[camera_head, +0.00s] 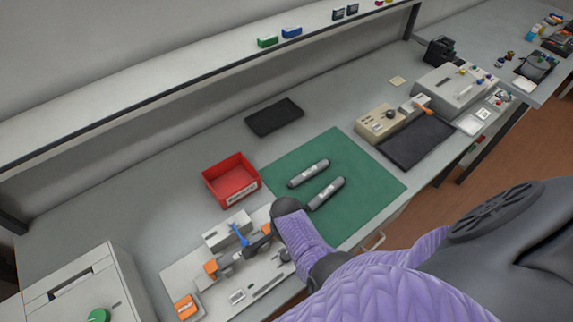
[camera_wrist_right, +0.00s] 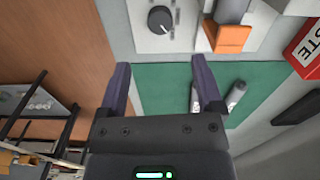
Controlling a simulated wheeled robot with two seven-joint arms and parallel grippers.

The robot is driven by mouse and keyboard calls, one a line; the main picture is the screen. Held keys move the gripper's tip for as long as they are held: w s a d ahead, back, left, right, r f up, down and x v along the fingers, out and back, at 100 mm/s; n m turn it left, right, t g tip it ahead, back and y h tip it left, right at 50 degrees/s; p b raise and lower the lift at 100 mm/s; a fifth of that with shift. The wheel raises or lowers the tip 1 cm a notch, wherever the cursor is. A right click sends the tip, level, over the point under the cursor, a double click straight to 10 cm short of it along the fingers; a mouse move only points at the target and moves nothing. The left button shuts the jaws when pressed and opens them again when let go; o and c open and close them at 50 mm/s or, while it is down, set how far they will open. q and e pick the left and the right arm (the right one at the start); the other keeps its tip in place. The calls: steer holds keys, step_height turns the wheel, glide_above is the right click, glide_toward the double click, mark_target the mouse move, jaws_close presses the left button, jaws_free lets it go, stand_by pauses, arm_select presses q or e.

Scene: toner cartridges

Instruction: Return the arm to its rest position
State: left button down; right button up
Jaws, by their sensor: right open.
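Two grey toner cartridges (camera_head: 308,173) (camera_head: 327,193) lie side by side on the green mat (camera_head: 370,180) in the head view. They also show partly in the right wrist view, the clearer one (camera_wrist_right: 236,96) right of my fingers. My right arm, in a purple sleeve, reaches in from the lower right of the head view. My right gripper (camera_wrist_right: 160,68) is open, with nothing between its fingers. It is near the pale fixture (camera_head: 180,272) with orange parts, left of the mat's near edge. My left gripper is not in view.
A red bin (camera_head: 231,181) stands left of the mat. A black pad (camera_head: 274,117) lies behind it. A beige device (camera_head: 380,122) and a dark tray (camera_head: 417,141) are at the right. A grey machine (camera_head: 80,285) stands at lower left. A long shelf runs along the back.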

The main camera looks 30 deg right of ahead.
steer(key=shift+r, duration=0.3)
steer(key=s+d+r+n+t+h, duration=0.2)
steer(key=s+d+r+n, duration=0.1)
steer(key=d+r+n, duration=0.3)
steer(key=s+a+r+n+t+y, duration=0.1)
steer(key=s+a+r+n, duration=0.3)
steer(key=r+n, duration=0.25)
steer(key=s+a+r+n+t+y, duration=0.1)
steer(key=s+a+r+n, duration=0.3)
steer(key=r+n, duration=0.25)
step_height(320, 180, down, 34)
steer(key=s+g+b, duration=0.2)
steer(key=s+b, duration=0.1)
steer(key=b, duration=1.1)
steer(key=s+d+f+b, duration=0.1)
steer(key=s+f+b, duration=0.3)
steer(key=f, duration=0.5)
steer(key=s+d+f+g+b, duration=0.1)
steer(key=s+d+f+b, duration=0.1)
steer(key=s+f+b, duration=0.3)
steer(key=s+f, duration=0.3)
steer(key=f, duration=0.1)
steer(key=shift+s, duration=0.2)
